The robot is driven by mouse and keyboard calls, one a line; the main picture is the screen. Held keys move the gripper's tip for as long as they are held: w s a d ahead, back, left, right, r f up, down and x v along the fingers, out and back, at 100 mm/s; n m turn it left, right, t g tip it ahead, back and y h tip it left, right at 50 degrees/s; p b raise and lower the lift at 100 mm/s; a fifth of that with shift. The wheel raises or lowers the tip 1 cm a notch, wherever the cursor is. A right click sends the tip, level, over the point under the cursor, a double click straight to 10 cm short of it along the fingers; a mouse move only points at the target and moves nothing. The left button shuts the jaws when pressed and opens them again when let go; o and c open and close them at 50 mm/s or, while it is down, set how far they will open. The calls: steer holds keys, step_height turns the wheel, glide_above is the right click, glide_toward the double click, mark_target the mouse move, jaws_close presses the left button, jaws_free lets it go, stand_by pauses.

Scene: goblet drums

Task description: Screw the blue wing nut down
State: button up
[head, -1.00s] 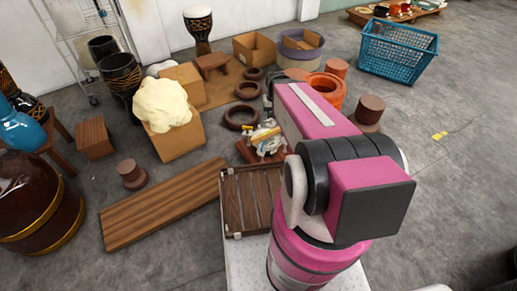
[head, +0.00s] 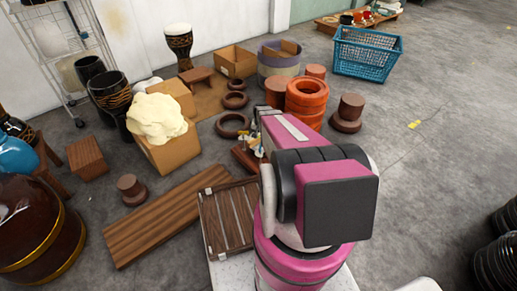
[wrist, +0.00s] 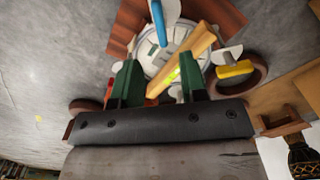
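In the wrist view, a blue piece (wrist: 158,22), likely the blue wing nut, stands out at the top centre. It is over a pale round fixture (wrist: 146,52) on a reddish-brown wooden base (wrist: 217,16). A tan bar (wrist: 187,50) lies slantwise across the fixture, and a yellow piece (wrist: 235,69) with a pale wing is at its right. My gripper (wrist: 158,79) points at the fixture, its two green fingers apart with no object clearly held between them. The blue piece is beyond the fingertips. In the head view my arm hides the gripper and most of the fixture (head: 256,142).
A slatted wooden tray (head: 228,218) and a long board (head: 163,213) lie left of my arm. Dark rings (head: 233,124) and orange rings (head: 307,97) stand behind. A box with pale material (head: 174,153) is at left. The floor to the right is largely clear.

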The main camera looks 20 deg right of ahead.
mark_target(260, 149)
step_height(260, 149, down, 9)
steer(key=shift+f, duration=0.1)
stand_by(0.3)
jaws_close()
